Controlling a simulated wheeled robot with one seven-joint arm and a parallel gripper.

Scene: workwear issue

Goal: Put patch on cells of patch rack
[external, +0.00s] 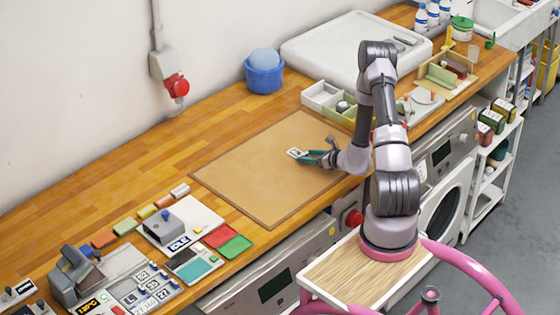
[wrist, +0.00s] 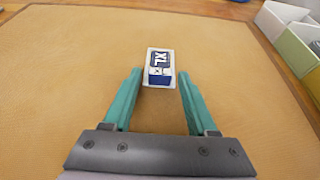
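A white patch with a dark blue "XL" label (wrist: 159,66) lies on the tan mat (external: 235,185). It also shows in the external view (external: 296,153) just left of my gripper. My gripper (wrist: 159,78) has teal fingers, is open and points at the patch. The patch sits between and slightly beyond the fingertips, with a gap on each side. The gripper also shows low over the mat in the external view (external: 308,157). A grey rack-like board (external: 125,279) at the lower left carries several white labelled pieces, some reading L, 52, 33 and 27; its empty cells are hard to make out.
A grey press-like device (external: 75,278) stands left of the board. A blue tub (external: 264,75) and open bins (external: 330,100) stand behind. Most of the mat is clear.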

